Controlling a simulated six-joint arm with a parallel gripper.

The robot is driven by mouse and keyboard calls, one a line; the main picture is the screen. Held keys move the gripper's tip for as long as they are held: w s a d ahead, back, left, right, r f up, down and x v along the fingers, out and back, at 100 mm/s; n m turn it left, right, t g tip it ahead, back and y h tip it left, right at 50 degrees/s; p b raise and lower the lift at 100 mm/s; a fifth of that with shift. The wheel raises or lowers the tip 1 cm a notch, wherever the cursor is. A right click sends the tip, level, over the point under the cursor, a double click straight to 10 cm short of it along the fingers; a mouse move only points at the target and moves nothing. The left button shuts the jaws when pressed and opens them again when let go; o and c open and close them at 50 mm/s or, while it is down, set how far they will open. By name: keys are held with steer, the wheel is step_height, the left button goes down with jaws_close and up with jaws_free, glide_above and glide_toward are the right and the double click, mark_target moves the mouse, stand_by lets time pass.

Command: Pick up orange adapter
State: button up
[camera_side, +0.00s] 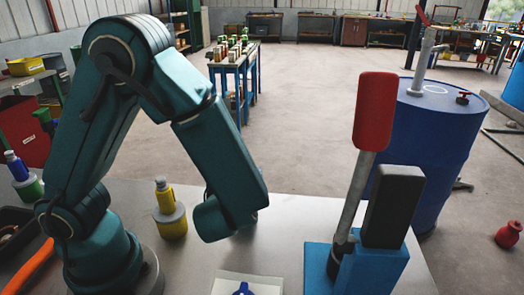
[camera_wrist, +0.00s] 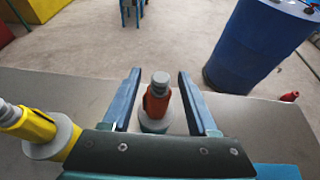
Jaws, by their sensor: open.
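The orange adapter (camera_wrist: 157,102) stands upright with a grey top in a round grey holder (camera_wrist: 168,124) in the wrist view. My gripper (camera_wrist: 159,74) has its two blue fingers spread, one to each side of the adapter in the picture. A gap shows between the adapter and each finger, and nothing is held. I cannot tell how far the fingertips are from it in depth. In the side view my arm hides the orange adapter and the gripper fingers.
A yellow adapter (camera_side: 165,196) in a grey holder stands left of my wrist. A blue-topped piece (camera_side: 15,165) is farther left. A blue device (camera_side: 378,272) with a red-handled lever (camera_side: 374,110) stands at the right. A white plate (camera_side: 228,284) lies at the front edge.

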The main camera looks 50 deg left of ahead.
steer(key=shift+x, duration=1.45)
steer(key=shift+c, duration=0.3)
jaws_close()
